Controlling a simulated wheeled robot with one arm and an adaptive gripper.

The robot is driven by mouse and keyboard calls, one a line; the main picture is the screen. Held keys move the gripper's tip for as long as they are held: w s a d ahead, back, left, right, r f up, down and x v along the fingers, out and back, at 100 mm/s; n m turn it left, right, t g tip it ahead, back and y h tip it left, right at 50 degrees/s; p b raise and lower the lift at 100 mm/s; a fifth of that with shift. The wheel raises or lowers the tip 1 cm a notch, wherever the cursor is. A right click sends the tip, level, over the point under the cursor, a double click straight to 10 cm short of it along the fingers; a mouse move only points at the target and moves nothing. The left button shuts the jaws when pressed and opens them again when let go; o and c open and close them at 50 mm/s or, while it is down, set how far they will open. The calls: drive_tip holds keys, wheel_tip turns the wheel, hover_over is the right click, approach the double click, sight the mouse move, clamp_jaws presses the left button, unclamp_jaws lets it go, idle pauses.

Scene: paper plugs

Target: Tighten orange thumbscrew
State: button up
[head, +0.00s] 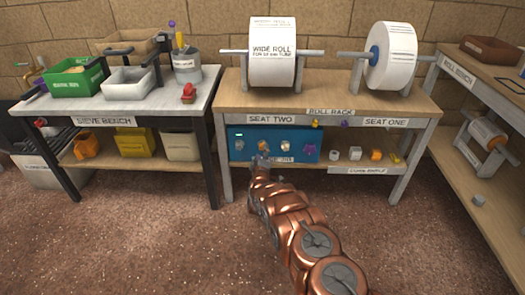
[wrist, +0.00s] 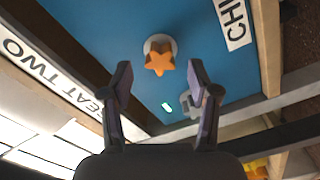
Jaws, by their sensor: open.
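The orange thumbscrew (wrist: 158,58) is star-shaped and sits on a pale round collar on the blue panel (wrist: 95,25).
A grey fitting (wrist: 192,103) and a small green light (wrist: 167,107) are near the right finger. A purple star knob (head: 309,149) is further right on the panel. The bench edge (head: 290,104) overhangs the panel; small parts (head: 355,153) lie on the shelf at right.

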sight(262, 147)
drive_tip(key=shift+w+b, duration=0.75)
drive_tip(key=shift+w, duration=0.55)
drive_tip(key=c, duration=1.1)
clamp_jaws()
